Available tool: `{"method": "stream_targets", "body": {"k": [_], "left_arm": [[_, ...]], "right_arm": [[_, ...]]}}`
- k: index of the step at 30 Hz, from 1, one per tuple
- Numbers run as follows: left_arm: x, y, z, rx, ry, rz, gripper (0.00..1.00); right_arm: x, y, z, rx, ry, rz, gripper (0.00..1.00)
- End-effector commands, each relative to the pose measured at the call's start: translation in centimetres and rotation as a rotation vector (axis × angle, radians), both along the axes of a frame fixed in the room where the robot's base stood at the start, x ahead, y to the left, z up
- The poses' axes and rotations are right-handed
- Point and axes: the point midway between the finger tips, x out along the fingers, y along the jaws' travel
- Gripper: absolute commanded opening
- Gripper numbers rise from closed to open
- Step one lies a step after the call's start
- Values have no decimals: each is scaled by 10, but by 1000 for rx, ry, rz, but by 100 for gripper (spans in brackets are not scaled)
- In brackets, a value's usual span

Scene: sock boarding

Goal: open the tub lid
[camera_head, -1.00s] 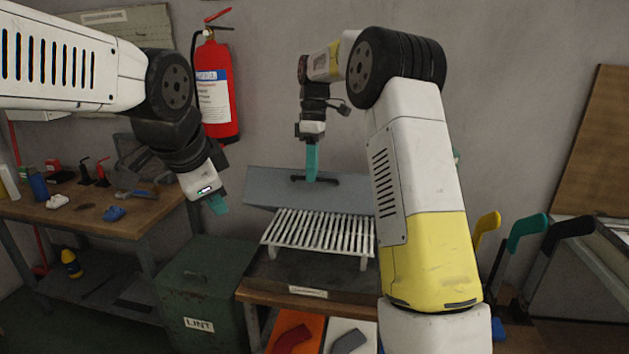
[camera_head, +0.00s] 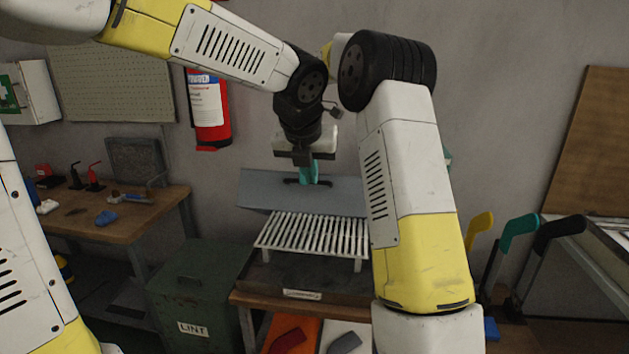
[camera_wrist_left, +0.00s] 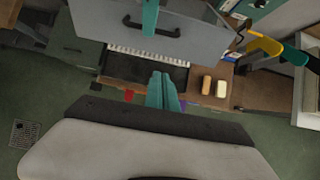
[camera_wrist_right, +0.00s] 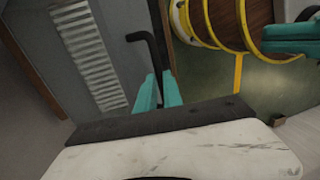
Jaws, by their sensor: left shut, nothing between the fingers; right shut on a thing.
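The grey lid panel (camera_head: 262,190), with a black bar handle (camera_wrist_left: 133,22), leans behind the white slatted rack (camera_head: 312,237) over the dark tub (camera_head: 335,283). My right gripper (camera_wrist_right: 158,94) is shut on the handle, whose bent end (camera_wrist_right: 148,38) sticks out past its teal fingers. In the head view my left arm hides most of the right gripper; a right finger shows in the left wrist view (camera_wrist_left: 150,18). My left gripper (camera_head: 309,175) is shut and empty, in front of the lid in the head view. Its fingers (camera_wrist_left: 163,90) point toward the tub's front.
A green LINT bin (camera_head: 190,300) stands left of the tub's bench. A workbench (camera_head: 125,222) with small tools is farther left. Yellow, teal and black boards (camera_head: 520,232) stand to the right. A fire extinguisher (camera_head: 209,112) hangs on the wall.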

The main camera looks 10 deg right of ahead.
Motion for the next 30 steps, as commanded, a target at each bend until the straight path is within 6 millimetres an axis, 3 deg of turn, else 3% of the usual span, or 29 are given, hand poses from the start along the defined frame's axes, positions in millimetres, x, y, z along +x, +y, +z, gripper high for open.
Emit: {"method": "stream_targets", "body": {"k": [15,22,30], "left_arm": [[49,-17,-82,2,7,-2,0],[79,-25,-71,0,1,1,0],[87,-28,-67,0,1,1,0]], "right_arm": [[3,-6,-4,-10,-4,-8,0],[3,-6,-5,-10,-4,-8,0],[3,-6,-5,-10,-4,-8,0]]}}
